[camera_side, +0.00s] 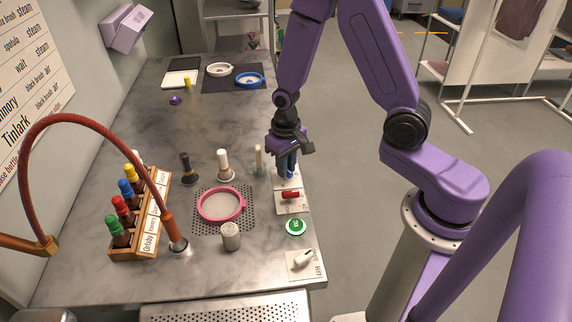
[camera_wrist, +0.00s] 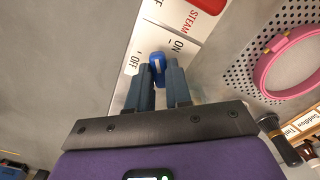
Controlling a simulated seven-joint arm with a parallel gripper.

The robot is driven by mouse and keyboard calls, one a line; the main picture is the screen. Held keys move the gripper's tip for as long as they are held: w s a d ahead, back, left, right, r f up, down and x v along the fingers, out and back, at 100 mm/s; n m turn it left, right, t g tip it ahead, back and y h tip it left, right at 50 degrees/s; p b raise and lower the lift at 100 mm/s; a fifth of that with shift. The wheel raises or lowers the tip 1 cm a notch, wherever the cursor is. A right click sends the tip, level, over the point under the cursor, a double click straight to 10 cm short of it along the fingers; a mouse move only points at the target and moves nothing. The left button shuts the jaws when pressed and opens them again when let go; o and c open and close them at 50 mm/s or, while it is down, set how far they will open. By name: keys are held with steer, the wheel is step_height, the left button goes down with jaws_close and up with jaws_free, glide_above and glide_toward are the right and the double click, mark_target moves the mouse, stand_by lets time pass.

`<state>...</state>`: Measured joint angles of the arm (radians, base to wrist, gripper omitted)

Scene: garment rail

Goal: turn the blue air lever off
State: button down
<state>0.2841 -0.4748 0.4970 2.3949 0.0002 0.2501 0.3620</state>
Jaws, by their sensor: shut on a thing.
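The blue air lever (camera_wrist: 157,62) shows in the wrist view on a white plate (camera_wrist: 152,36) marked ON to the right and OFF to the left. My gripper (camera_wrist: 156,70) has its two fingers around the lever, one on each side, shut on it. The lever's lower part is between the fingers and partly hidden. In the side view my gripper (camera_side: 287,172) points down at the far end of the lever plates, near the table's right edge. There the fingers cover the blue lever, and I cannot tell its angle.
A red steam lever (camera_side: 291,194) is close in front of my gripper. A green button (camera_side: 295,227) and a white lever (camera_side: 303,259) are nearer the front. A pink hoop (camera_side: 221,204) lies on a perforated mat to the left, with upright brushes (camera_side: 224,164) behind it.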

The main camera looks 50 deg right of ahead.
steer(key=n, duration=0.5)
steer(key=shift+n, duration=0.3)
steer(key=n, duration=0.5)
steer(key=shift+n, duration=0.3)
steer(key=c, duration=1)
jaws_free()
steer(key=shift+c, duration=0.2)
steer(key=shift+r, duration=0.15)
step_height(320, 180, up, 17)
steer(key=shift+r, duration=0.1)
